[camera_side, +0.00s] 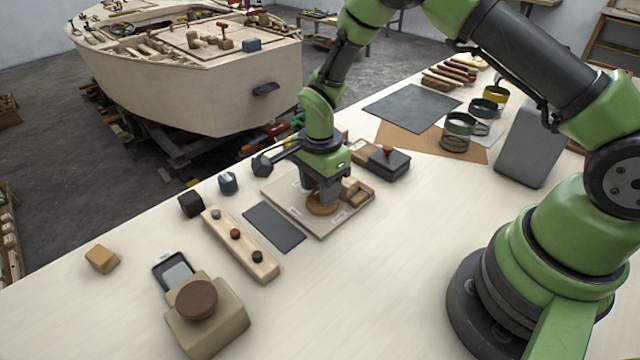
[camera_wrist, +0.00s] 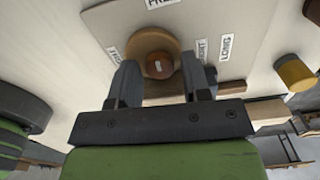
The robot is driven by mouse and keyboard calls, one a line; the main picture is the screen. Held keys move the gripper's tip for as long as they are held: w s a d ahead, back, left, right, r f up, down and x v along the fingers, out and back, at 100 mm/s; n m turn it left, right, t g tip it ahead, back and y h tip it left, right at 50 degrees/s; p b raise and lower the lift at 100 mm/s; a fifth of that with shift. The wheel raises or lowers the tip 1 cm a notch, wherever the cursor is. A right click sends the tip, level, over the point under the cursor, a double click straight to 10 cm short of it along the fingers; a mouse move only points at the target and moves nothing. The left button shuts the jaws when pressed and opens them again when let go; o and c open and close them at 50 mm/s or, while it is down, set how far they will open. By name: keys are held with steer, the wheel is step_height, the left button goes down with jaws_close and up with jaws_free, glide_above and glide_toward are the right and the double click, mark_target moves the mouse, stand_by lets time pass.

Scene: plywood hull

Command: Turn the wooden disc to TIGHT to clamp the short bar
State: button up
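The round wooden disc (camera_side: 323,207) lies on a flat pale board (camera_side: 285,193) under my gripper (camera_side: 328,197). In the wrist view the disc (camera_wrist: 150,42) carries a brown centre knob with a small white mark. My gripper (camera_wrist: 158,72) points down with one finger on each side of the knob. The fingers stand apart, near the disc's sides; contact is unclear. White labels lie around the disc; one at right reads LONG (camera_wrist: 227,47), and others are partly cut off or hidden. Small wooden pieces (camera_side: 359,198) sit beside the disc; I cannot tell which is the short bar.
A dark flat plate (camera_side: 274,227) and a wooden strip with several knobs (camera_side: 240,245) lie to the left.

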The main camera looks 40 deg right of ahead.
steer(key=c, duration=0.6)
steer(key=n, duration=0.4)
steer(key=shift+n, duration=0.4)
steer(key=shift+c, duration=0.2)
steer(key=o, duration=0.9)
steer(key=shift+o, duration=0.2)
step_height(320, 180, up, 10)
